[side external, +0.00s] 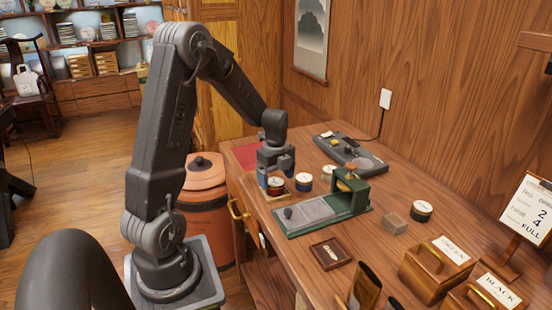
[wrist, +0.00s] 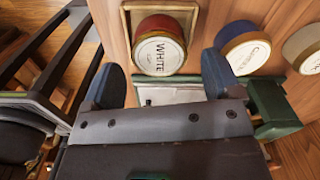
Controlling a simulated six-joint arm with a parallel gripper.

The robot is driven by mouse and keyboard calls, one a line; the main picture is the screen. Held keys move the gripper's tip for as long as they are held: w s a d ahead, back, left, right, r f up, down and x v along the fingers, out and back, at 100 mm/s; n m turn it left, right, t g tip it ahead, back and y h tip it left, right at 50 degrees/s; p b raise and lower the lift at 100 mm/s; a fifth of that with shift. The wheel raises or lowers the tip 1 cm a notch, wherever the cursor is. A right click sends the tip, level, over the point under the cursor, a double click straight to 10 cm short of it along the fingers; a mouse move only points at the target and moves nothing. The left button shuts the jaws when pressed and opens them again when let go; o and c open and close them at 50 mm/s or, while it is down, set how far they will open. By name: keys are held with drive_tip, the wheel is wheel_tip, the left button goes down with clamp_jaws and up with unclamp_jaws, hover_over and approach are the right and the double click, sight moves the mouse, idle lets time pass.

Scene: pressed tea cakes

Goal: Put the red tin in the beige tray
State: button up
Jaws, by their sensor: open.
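The red tin (wrist: 160,27), with a white lid label reading WHITE, stands inside the beige tray (wrist: 126,28) in the wrist view. In the side view the tin (side external: 276,183) shows partly below my gripper (side external: 276,166), and the tray (side external: 270,198) shows its edge around it. My gripper (wrist: 163,68) is open, with its two fingers apart and nothing between them. In the wrist view the fingers lie on either side of the tin's near end, with no visible contact. The tray's near side is partly hidden.
A blue tin (side external: 303,183) and a pale tin (side external: 329,174) stand right of the tray. A green press (side external: 350,192) with a grey plate lies in front.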

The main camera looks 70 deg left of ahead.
sight(276, 183)
drive_tip(key=d+r+n+t, duration=0.1)
drive_tip(key=d+r+n, duration=0.1)
drive_tip(key=d+r, duration=0.35)
drive_tip(key=d+r+n, duration=0.1)
drive_tip(key=d+r, duration=0.1)
drive_tip(key=r, duration=0.6)
drive_tip(key=s+d+r+n+t, duration=0.2)
drive_tip(key=s+d+n, duration=0.4)
drive_tip(key=d, duration=0.2)
drive_tip(key=s+d+r+n+t, duration=0.1)
drive_tip(key=s+d+n+t, duration=0.1)
drive_tip(key=s+d+n, duration=0.4)
drive_tip(key=d, duration=0.3)
drive_tip(key=shift+s+r+n+t, duration=0.15)
drive_tip(key=shift+r+n+t, duration=0.15)
drive_tip(key=shift+r+n, duration=0.1)
